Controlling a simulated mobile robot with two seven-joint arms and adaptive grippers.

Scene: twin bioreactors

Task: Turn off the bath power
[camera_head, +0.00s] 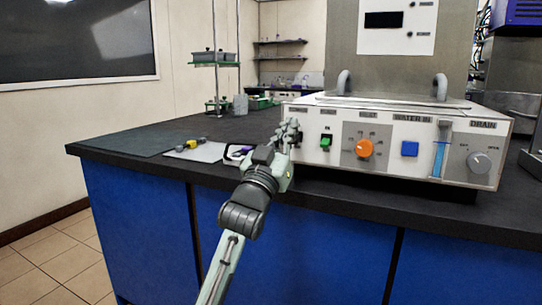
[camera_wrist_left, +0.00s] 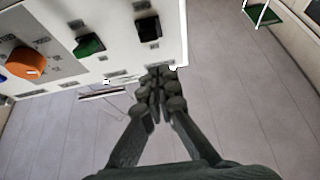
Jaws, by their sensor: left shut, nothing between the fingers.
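The bath (camera_head: 345,185) is a white unit with a control panel on the bench. Its panel has a green rocker switch (camera_head: 326,142), an orange dial (camera_head: 364,148) and a blue button (camera_head: 410,149). In the left wrist view, a black switch (camera_wrist_left: 147,28) sits beside the green switch (camera_wrist_left: 90,46) at the panel's end. The small labels over the switches are too blurred to read. My left gripper (camera_head: 291,130) is shut and empty at the panel's left end. In the left wrist view, its fingertips (camera_wrist_left: 160,78) appear just below the black switch; I cannot tell whether they touch the panel.
A drain knob (camera_head: 479,162) and a blue level gauge (camera_head: 438,159) are at the panel's right. A pale sheet (camera_head: 205,152) with small items lies left of my gripper on the dark bench (camera_head: 130,147). A green rack (camera_head: 215,104) stands behind.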

